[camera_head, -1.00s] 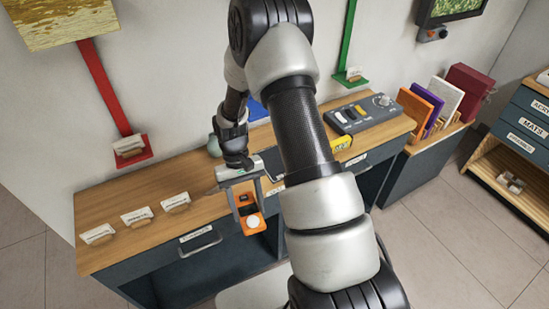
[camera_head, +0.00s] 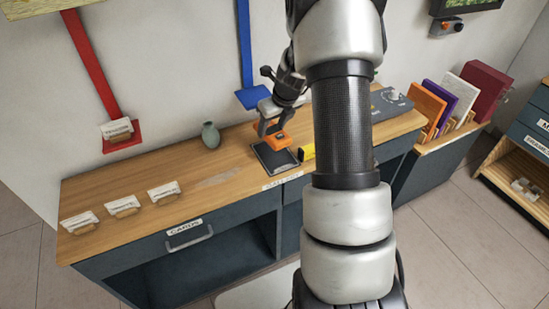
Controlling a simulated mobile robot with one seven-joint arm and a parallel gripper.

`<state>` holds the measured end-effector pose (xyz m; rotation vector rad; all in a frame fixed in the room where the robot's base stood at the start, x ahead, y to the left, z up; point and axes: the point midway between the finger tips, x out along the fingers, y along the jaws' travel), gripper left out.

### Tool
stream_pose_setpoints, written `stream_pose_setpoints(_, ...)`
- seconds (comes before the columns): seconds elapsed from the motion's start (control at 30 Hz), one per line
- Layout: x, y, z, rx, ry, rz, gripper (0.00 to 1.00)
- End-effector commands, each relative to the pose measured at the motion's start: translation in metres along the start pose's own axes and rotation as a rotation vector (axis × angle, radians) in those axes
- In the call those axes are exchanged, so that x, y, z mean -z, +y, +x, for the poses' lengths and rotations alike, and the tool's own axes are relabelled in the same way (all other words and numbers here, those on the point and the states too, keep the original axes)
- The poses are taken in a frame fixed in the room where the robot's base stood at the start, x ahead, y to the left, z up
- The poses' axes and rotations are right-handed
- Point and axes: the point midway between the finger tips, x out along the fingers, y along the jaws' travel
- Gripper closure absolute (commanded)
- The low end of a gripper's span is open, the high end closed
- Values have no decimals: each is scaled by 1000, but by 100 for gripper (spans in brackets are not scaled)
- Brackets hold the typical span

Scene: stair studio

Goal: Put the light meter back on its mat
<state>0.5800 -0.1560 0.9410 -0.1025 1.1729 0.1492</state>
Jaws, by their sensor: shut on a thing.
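The light meter (camera_head: 273,140) is an orange body with a dark face. My gripper (camera_head: 270,134) is shut on it, and the fingers partly cover it. The mat (camera_head: 270,164) is a dark square with a lighter edge on the wooden counter top. The light meter is over the mat's back part in the picture; I cannot tell whether it touches the mat. The front of the mat is bare.
The wooden counter (camera_head: 215,165) holds several white cards (camera_head: 124,206) at left and a grey-green vase (camera_head: 210,135) behind. A yellow item (camera_head: 308,152) is right of the mat.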

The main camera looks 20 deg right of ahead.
Motion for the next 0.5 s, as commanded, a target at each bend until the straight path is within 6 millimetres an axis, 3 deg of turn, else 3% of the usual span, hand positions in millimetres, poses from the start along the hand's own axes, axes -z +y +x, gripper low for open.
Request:
stream_pose_setpoints(0.17, -3, -12, 0, 48, 1, 116, 78)
stream_pose_setpoints(0.5, 18, -14, 50, 52, 1, 130, 78)
